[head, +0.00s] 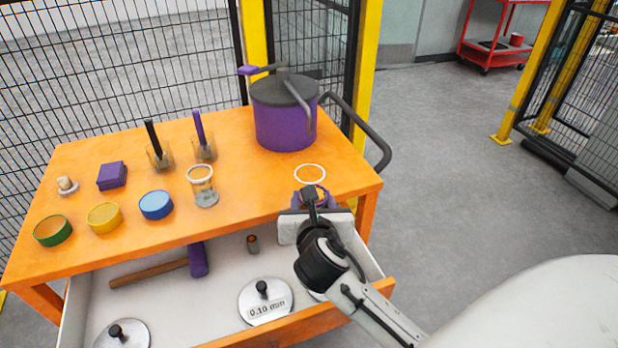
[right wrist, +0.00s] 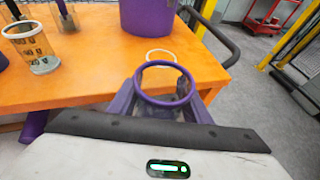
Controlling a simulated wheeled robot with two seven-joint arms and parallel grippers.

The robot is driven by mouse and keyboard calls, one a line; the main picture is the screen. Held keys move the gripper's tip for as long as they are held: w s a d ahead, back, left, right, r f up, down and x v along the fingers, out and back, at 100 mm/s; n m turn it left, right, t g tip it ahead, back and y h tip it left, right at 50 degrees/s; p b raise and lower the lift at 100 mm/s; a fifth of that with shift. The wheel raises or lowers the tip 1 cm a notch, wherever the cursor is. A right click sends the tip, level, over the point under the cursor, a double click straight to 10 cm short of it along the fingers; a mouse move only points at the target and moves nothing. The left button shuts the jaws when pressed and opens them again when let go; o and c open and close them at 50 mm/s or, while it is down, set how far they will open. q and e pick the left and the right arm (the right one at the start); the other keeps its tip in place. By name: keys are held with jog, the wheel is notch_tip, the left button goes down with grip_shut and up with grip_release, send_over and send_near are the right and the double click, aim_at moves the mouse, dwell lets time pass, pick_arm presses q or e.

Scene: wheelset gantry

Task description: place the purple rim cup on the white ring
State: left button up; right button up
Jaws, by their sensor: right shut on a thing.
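The purple rim cup (right wrist: 165,104) is between the fingers of my right gripper (right wrist: 165,98) in the right wrist view. The gripper is shut on it, and its rim looks roughly level. In the head view my right gripper (head: 314,199) is at the table's front right edge and hides most of the cup. The white ring (head: 310,164) lies flat on the orange tabletop just beyond the gripper. It also shows in the right wrist view (right wrist: 161,50), just beyond the cup rim. Whether the cup touches the table cannot be told. My left gripper is out of view.
A purple pot (head: 284,125) stands behind the ring. A white-rimmed glass (head: 203,187) stands to the left, with green, yellow and blue round containers (head: 156,205) farther left. The open drawer (head: 175,305) below holds a hammer (head: 197,261) and knobbed discs (head: 265,303).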

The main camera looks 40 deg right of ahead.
send_near(310, 165)
jog(key=shift+m+g+h, duration=0.3)
jog(key=shift+m, duration=0.1)
jog(key=w, duration=0.1)
jog(key=w+d+r, duration=0.1)
jog(key=w+d, duration=0.1)
jog(key=w, duration=0.1)
jog(key=shift+d+r+b, duration=0.1)
jog(key=shift+r+b, duration=0.25)
jog(key=shift+r, duration=0.05)
jog(key=shift+w+d, duration=0.3)
jog(key=shift+w, duration=0.15)
jog(key=w+d, duration=0.2)
jog(key=w, duration=0.1)
jog(key=shift+d+f+b, duration=0.15)
jog(key=shift+b, duration=0.15)
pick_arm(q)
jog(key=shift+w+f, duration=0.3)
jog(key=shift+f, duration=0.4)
pick_arm(e)
jog(key=shift+f, duration=0.6)
jog(key=shift+f, duration=0.15)
jog(key=o, duration=1.1)
jog(key=shift+c, duration=0.2)
